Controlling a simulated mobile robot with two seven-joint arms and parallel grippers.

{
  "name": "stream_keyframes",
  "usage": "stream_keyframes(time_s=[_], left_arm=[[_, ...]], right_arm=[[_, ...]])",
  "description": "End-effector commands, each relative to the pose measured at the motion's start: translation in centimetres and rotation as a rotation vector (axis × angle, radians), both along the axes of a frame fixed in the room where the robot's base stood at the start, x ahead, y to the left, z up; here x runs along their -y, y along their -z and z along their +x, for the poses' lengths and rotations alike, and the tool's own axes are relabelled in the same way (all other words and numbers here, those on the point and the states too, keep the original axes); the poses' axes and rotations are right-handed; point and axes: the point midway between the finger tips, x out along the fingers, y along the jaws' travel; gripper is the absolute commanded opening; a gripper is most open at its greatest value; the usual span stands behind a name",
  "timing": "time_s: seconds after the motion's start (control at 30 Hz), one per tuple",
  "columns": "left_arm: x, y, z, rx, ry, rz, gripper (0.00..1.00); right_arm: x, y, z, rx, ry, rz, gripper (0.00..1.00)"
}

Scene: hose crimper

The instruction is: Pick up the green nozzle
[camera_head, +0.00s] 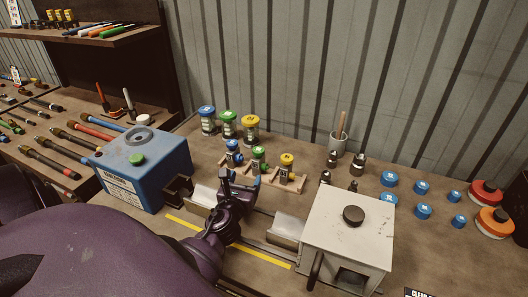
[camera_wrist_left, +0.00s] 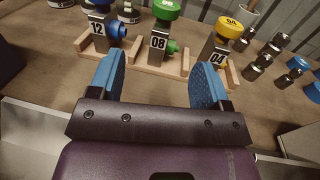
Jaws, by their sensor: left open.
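The green nozzle (camera_head: 258,155) stands in the middle slot of a small wooden rack (camera_head: 270,180). In the left wrist view the green nozzle (camera_wrist_left: 158,47) has a dark body marked 08, with a green top and a green side piece. A blue nozzle (camera_wrist_left: 104,30) marked 12 stands to its left and a yellow nozzle (camera_wrist_left: 218,48) marked 04 to its right. My left gripper (camera_head: 240,178) is open and empty in front of the rack. In the left wrist view its blue fingers (camera_wrist_left: 158,80) are spread, with the green nozzle beyond the gap between them.
Jars with blue, green and yellow lids (camera_head: 229,124) stand behind the rack. A blue box machine (camera_head: 150,170) is on the left and a white box machine (camera_head: 350,230) on the right. Blue caps (camera_head: 423,188) and dark fittings (camera_head: 357,165) lie farther right.

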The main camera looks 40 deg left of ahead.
Motion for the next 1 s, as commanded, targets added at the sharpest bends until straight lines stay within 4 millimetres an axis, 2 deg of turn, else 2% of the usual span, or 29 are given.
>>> stream_keyframes(time_s=[0.17, 0.5, 0.77, 1.0], left_arm=[[-0.2, 0.0, 0.3, 0.001, 0.0, 0.0, 0.71], [-2.1, 0.0, 4.3, 0.001, 0.0, 0.0, 0.71], [-2.6, 0.1, 5.6, 0.001, 0.0, -0.002, 0.71], [-3.4, 0.5, 8.5, 0.002, 0.0, -0.002, 0.71]], right_arm=[[0.1, 0.1, -0.2, -0.005, 0.001, -0.002, 0.88], [0.3, 0.0, -0.5, -0.011, 0.001, -0.006, 0.88], [0.3, -0.1, -0.3, -0.008, 0.0, -0.006, 0.88], [0.2, -0.1, -0.3, -0.007, 0.0, -0.005, 0.88]])
